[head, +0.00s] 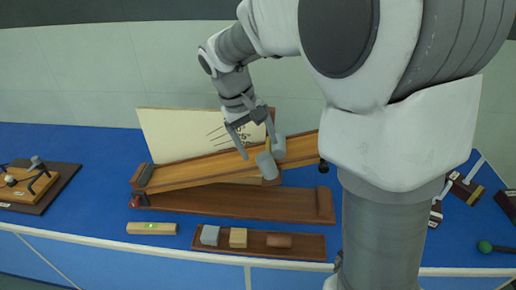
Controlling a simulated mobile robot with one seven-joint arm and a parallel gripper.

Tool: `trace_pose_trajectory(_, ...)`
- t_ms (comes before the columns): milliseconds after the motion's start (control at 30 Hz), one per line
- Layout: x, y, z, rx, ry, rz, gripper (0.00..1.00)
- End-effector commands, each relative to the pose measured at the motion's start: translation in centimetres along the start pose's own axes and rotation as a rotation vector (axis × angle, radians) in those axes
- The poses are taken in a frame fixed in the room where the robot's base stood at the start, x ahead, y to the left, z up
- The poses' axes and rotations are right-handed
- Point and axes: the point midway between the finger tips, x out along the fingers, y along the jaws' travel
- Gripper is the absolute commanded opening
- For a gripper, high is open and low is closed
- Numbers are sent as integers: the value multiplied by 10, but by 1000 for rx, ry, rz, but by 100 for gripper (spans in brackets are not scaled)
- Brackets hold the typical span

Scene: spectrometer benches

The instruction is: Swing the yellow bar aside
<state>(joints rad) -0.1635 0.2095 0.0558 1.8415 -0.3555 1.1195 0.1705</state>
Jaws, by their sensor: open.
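A narrow yellow piece (268,144), which looks like the yellow bar, shows on the tilted wooden ramp (190,174) beside two grey cylinders (266,166). Most of it is hidden by the cylinders and my gripper. My gripper (258,145) is open and points down over the ramp, its fingers on the upper-left side of the cylinders. I cannot tell whether a finger touches the bar.
A cream board (170,130) stands behind the ramp. In front lie a yellowish level (151,228) and a wooden tray (310,245) with small blocks. A dark board with an apparatus (45,200) is at left. My arm hides the ramp's right end.

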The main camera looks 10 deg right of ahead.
Motion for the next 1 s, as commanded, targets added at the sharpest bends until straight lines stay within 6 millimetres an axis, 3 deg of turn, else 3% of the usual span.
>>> trace_pose_trajectory(100, 26, 0, 1, 0, -5, 0, 82)
trace_pose_trajectory(333, 59, 0, 0, 1, -2, 0, 82)
trace_pose_trajectory(767, 68, 0, 0, 1, 0, 0, 82)
trace_pose_trajectory(1000, 68, 0, 0, 1, 0, 0, 39)
